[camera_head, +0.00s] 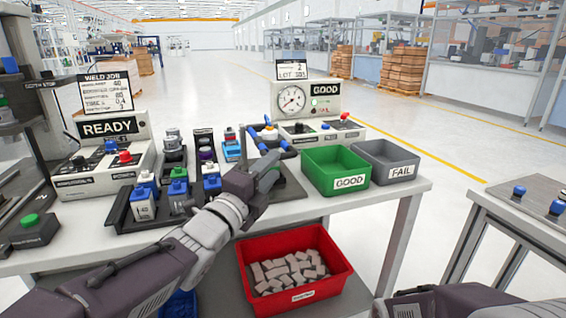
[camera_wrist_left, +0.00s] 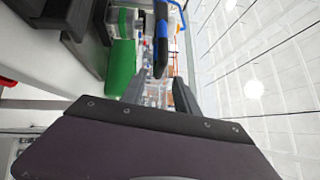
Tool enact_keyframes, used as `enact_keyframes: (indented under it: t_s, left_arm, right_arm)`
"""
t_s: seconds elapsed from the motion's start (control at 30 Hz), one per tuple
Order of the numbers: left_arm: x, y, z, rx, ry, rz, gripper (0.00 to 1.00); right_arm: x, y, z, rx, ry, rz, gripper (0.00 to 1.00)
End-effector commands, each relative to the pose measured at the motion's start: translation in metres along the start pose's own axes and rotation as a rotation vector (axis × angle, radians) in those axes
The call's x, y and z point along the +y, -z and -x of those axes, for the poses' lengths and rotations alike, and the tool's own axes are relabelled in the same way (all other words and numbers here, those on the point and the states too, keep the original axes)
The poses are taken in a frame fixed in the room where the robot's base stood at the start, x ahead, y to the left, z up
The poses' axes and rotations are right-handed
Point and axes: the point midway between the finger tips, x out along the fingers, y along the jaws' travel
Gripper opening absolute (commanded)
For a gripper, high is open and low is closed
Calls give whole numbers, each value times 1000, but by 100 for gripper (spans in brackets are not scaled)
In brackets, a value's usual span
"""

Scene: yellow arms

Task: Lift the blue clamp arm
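The blue clamp arm (camera_head: 275,134) stands on the fixture at the middle of the bench, just behind my left gripper (camera_head: 267,168). My left gripper partly hides the fixture. In the left wrist view the blue clamp arm (camera_wrist_left: 163,20) shows as a blue bar with a dark grip, beyond the gap between my two fingers (camera_wrist_left: 160,90). The fingers stand apart with nothing visibly held. I cannot tell how far the clamp is from the fingertips. My right arm shows at the bottom right of the head view, but its gripper is out of frame.
A green GOOD bin (camera_head: 336,166) and a grey FAIL bin (camera_head: 388,160) stand right of the fixture. A rack of parts (camera_head: 118,217) and the READY box (camera_head: 105,157) are at left. A red bin (camera_head: 343,283) of grey parts sits below the bench top.

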Motion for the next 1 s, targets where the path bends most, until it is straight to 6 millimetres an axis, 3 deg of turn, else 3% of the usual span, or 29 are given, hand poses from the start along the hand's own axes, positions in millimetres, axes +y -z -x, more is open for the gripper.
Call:
enact_keyframes:
  t_s: [0.1, 0.3, 0.63, 0.77, 1.0]
  left_arm:
    - [2, 1, -26, 1, -1, 1, 37]
    - [1, 0, -56, -1, -1, 1, 37]
    - [1, 0, -62, -1, 0, 1, 37]
    - [1, 0, -62, -1, 0, 1, 1]
    - [0, 0, -62, -1, 1, 2, 0]
  right_arm:
    - [0, 0, -4, 0, 0, 0, 42]
    - [0, -1, -6, -1, 0, 0, 42]
    - [0, -1, -6, -1, 0, 0, 42]
    - [0, -1, -6, -1, 0, 0, 42]
    - [0, -1, -6, -1, 0, 0, 42]
